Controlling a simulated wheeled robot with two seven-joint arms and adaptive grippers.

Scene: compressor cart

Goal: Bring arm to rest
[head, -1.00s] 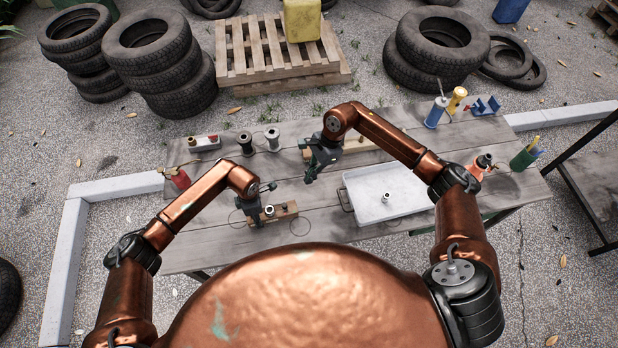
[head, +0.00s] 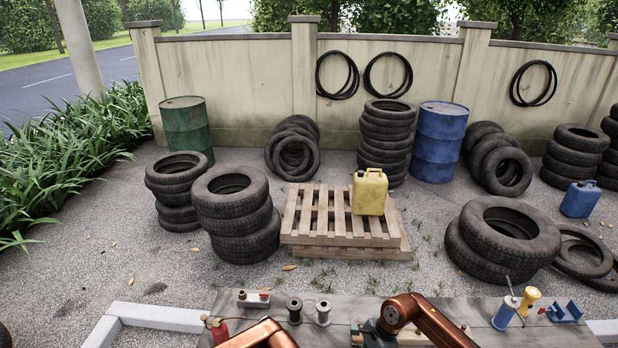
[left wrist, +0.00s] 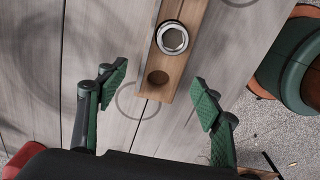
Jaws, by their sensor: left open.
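My left gripper (left wrist: 160,95) is open and empty in the left wrist view, its green-padded fingers apart over the grey plank table (left wrist: 105,30). Between and beyond the fingers lies a wooden block (left wrist: 192,45) with a metal ring fitting (left wrist: 173,38) seated in it and a bare round hole nearer me. No finger touches the block. In the head view only the top of my copper left arm shows at the bottom edge. My copper right arm reaches in at the bottom, and a dark part of my right gripper (head: 376,330) shows there; its fingertips are hidden.
Beyond are a pallet (head: 330,222) with a yellow can (head: 369,192), and tyre stacks (head: 236,215).

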